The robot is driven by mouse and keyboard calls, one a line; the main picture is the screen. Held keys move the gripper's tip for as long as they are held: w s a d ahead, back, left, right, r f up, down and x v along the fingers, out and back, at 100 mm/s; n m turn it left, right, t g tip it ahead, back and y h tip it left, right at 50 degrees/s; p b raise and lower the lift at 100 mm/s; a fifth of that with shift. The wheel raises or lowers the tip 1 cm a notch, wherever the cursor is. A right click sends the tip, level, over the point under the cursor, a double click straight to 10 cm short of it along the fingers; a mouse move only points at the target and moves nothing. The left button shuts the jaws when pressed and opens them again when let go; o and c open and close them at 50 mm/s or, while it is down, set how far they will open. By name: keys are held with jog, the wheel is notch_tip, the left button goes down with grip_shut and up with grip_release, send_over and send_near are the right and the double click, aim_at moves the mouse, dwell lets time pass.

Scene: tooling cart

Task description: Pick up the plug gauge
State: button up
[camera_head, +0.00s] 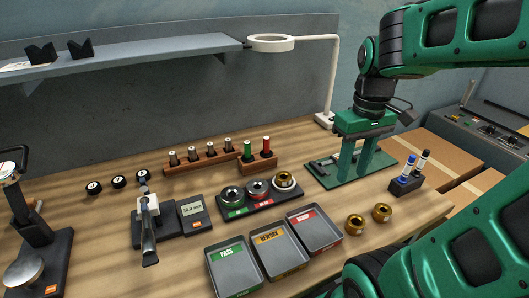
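A green-handled gauge (247,149) and a red-handled gauge (266,146) stand upright in a small wooden block (259,163) near the middle of the bench. They look like plug gauges; I cannot tell which one the task names. My gripper (356,178) points down over a green mat (349,181) to the right of the block. Its two green fingers are apart, with no object visible between them. The fingers hide part of the mat, where small dark and metallic items (322,164) lie.
A wooden rack (202,160) with several pins stands left of the block. A ring stand (232,209), three trays (272,254), two brass rings (355,224) and a marker holder (405,184) surround the area. A white lamp (333,80) rises behind, and a shelf (150,52) overhangs the back left.

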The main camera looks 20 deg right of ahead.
jog(key=w+a+r+n, duration=0.2)
jog(key=w+n, duration=0.3)
jog(key=w, duration=0.1)
jog(key=w+a+r+n, duration=0.2)
jog(key=w+n, duration=0.2)
jog(key=w, duration=0.3)
jog(key=r+n, duration=0.1)
jog(key=n, duration=0.9)
send_over(266, 137)
jog(key=shift+s+r, duration=0.15)
jog(key=shift+r, duration=0.05)
jog(key=shift+f, duration=0.15)
notch_tip(266, 137, down, 10)
jog(key=shift+f, duration=0.25)
jog(key=c, duration=0.8)
